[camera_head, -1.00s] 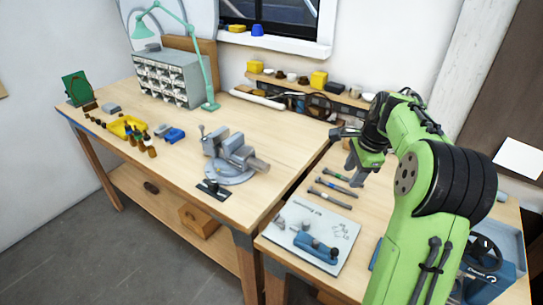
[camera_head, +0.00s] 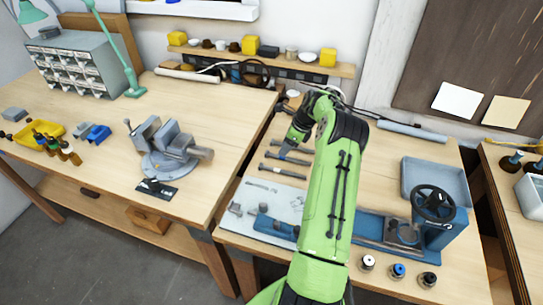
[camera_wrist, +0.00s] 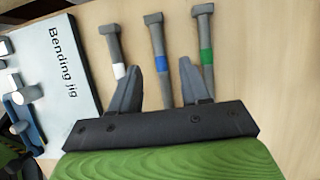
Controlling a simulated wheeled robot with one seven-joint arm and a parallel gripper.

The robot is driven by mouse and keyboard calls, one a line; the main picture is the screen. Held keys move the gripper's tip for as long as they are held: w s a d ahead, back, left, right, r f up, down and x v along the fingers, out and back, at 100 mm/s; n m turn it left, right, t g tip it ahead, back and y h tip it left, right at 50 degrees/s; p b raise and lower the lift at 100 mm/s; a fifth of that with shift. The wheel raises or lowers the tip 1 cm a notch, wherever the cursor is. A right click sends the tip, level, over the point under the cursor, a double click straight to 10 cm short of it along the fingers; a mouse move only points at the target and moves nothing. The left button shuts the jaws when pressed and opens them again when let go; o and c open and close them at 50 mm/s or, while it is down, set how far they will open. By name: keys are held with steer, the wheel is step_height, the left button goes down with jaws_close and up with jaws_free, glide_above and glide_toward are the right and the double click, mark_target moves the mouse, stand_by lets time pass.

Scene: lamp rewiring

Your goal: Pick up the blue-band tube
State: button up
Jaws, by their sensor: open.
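The blue-band tube (camera_wrist: 157,45) is a grey tube with a wider head, lying on the bench between two similar tubes in the wrist view. The white-band tube (camera_wrist: 114,48) lies left of it and the green-band tube (camera_wrist: 205,40) right of it. My gripper (camera_wrist: 159,66) is open, its fingers either side of the blue-band tube in the picture; I cannot tell its height above the bench. The near end of the tube is hidden behind the gripper body. In the head view the tubes (camera_head: 286,158) lie beside my gripper (camera_head: 287,150).
A white "Bending jig" board (camera_wrist: 62,85) lies left of the tubes. In the head view a blue press with a handwheel (camera_head: 434,204) and a grey-blue tray (camera_head: 440,178) stand right of my arm. A vise (camera_head: 168,150) is on the left bench.

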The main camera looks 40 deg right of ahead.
mark_target(277, 157)
steer(key=x, duration=0.5)
steer(key=shift+s+r, duration=0.1)
steer(key=shift+c, duration=0.6)
jaws_close()
